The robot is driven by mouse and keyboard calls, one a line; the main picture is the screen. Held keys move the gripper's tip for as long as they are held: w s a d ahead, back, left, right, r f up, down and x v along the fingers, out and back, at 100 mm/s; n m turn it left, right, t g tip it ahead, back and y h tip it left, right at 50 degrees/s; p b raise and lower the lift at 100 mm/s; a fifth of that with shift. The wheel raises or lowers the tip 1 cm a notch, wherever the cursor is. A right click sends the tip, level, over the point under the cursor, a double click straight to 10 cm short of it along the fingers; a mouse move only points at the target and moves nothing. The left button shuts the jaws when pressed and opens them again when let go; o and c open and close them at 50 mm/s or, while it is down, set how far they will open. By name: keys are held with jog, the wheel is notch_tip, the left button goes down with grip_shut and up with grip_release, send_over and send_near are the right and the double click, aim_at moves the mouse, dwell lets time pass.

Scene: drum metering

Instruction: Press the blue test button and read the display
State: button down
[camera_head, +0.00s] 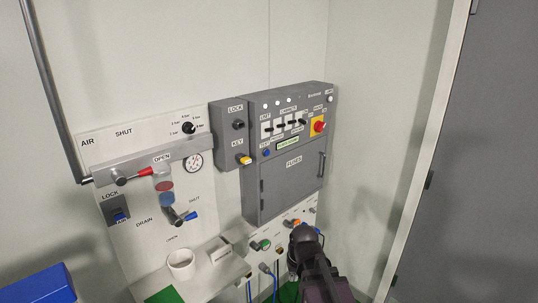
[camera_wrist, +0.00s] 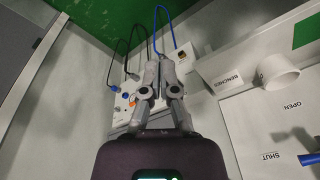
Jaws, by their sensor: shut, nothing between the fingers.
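The blue test button (camera_head: 266,152) sits at the lower left of the grey control box's upper face, by a small "TEST" label. The display (camera_head: 288,142) is a small greenish strip to its right; its text is too small to read. My gripper (camera_head: 304,234) is below the box, in front of the lower socket panel and well apart from the button. In the wrist view my gripper (camera_wrist: 160,60) has its fingers together with nothing between them. The button and display are not in the wrist view.
The grey box (camera_head: 291,184) has a fuse door with a handle and a red knob (camera_head: 319,126) on yellow. A key-lock box (camera_head: 234,136) and an air panel (camera_head: 136,215) stand left. Cables hang near my gripper.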

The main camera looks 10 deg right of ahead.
jog(key=w+a+r+t+y, duration=0.25)
jog(key=w+t, duration=0.25)
jog(key=w, duration=0.8)
jog(key=m+t+h+b, duration=0.1)
jog(key=m+t, duration=0.3)
jog(key=t, duration=0.5)
send_near(267, 153)
jog(key=s+f, duration=0.5)
jog(key=f, duration=0.3)
jog(key=w+d+r+m+t+h, duration=0.3)
jog(key=w+d+r+m+h, duration=0.2)
jog(key=d, duration=0.1)
jog(key=shift+r+t, duration=0.35)
jog(key=shift+t, duration=0.05)
jog(key=shift+w+a, duration=0.1)
jog(key=w+a, duration=0.5)
jog(key=w, duration=0.1)
jog(key=shift+w, duration=0.4)
jog(key=shift+w+a, duration=0.1)
jog(key=shift+w+a, duration=0.25)
jog(key=shift+a, duration=0.05)
